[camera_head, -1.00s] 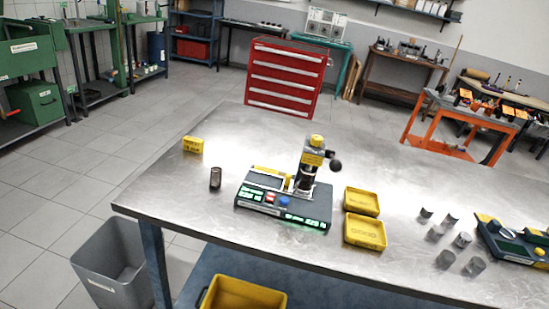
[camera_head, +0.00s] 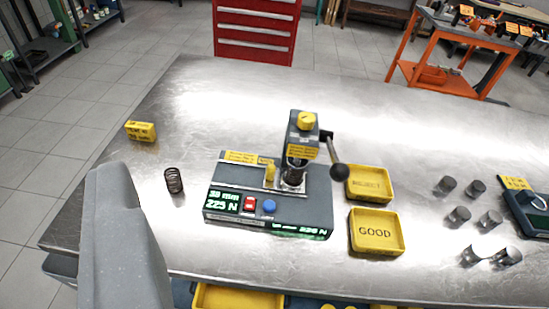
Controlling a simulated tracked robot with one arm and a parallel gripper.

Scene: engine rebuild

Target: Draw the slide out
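The spring tester (camera_head: 315,209) stands on the steel bench, with a dark press column and yellow cap (camera_head: 305,121). A black ball-ended lever (camera_head: 339,171) is on its right. A light metal plate, seemingly the slide (camera_head: 240,185), lies along the tester's top with a small yellow handle (camera_head: 270,170) standing up from it. Its right part runs to the foot of the press, where a metal seat (camera_head: 292,180) shows. A dark coil spring (camera_head: 174,180) stands on the bench, left of and apart from the tester. My gripper's fingers are not visible; a grey part of mine fills the lower left.
Yellow trays marked REJECT (camera_head: 369,184) and GOOD (camera_head: 376,232) lie right of the tester. Several metal cylinders (camera_head: 459,215) stand farther right, near another device (camera_head: 530,212). A yellow block (camera_head: 141,131) sits at left. The bench behind the tester is clear.

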